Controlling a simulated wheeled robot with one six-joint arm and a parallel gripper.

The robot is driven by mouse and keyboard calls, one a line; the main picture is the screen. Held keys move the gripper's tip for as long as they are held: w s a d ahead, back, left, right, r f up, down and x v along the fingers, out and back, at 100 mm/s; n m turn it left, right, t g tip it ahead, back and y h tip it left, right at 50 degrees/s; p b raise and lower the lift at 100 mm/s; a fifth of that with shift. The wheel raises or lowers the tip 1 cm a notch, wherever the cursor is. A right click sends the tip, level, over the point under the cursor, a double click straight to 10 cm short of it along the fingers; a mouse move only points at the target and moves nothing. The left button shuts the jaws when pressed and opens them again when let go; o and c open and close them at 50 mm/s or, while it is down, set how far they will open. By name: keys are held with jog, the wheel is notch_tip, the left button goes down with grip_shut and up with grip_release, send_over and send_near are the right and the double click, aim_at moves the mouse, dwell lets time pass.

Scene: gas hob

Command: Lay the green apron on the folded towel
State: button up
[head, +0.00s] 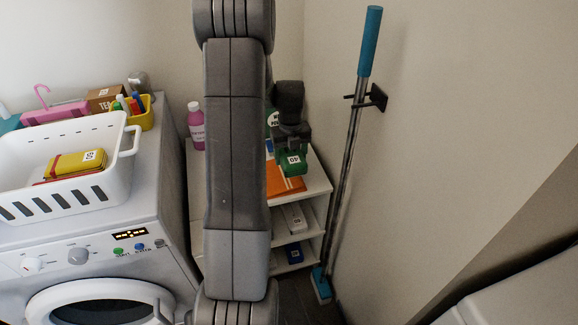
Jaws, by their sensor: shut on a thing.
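My gripper (291,146) is shut on the green apron (291,163), a small folded green bundle with a white number label. Whether this orange piece is the folded towel I cannot tell for sure. The apron overlaps its far part in the picture; whether they touch is not clear. My arm hides the left part of the shelf top.
A pink bottle (196,127) stands on the shelf unit (318,186) at left. A white basket (122,186) holding a yellow labelled bundle (77,163) sits on the washing machine (150,215). A blue-handled mop (350,150) stands against the right wall.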

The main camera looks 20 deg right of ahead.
aim_at(291, 152)
jog(key=shift+f, duration=2)
jog(key=shift+f+b, duration=0.4)
jog(key=shift+b, duration=0.05)
jog(key=o, duration=1.1)
jog(key=shift+c, duration=0.2)
jog(key=shift+r, duration=0.1)
notch_tip(291, 152, up, 13)
jog(key=shift+f+p, duration=0.2)
jog(key=shift+p, duration=0.65)
jog(key=shift+s, duration=0.1)
